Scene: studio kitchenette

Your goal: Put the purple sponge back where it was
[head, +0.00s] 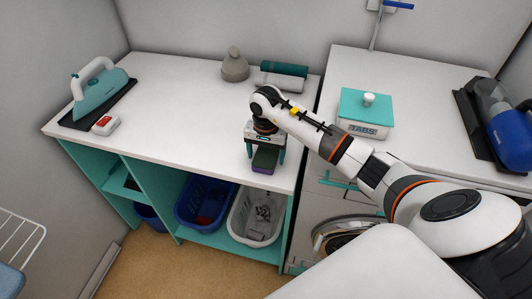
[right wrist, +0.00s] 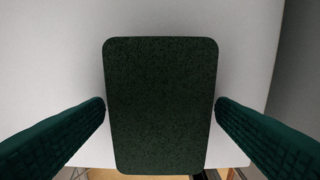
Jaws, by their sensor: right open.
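The purple sponge (head: 264,161) has a dark green scouring face on top and a purple side, and it is at the front edge of the white worktop (head: 200,130). In the right wrist view the green face of the sponge (right wrist: 160,105) fills the middle. My right gripper (head: 265,152) is open, with one teal finger on each side of the sponge. In the right wrist view the fingertips of my right gripper (right wrist: 160,103) come very near the sponge's long edges; I cannot tell whether they touch. The sponge's underside is hidden. My left gripper is not in view.
An iron (head: 98,88) stands at the left, near a small red and white item (head: 105,125). A grey rounded object (head: 235,66) and a teal roll (head: 283,69) are at the back. A tabs box (head: 365,112) stands right. Baskets (head: 205,203) sit below. The worktop's middle is clear.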

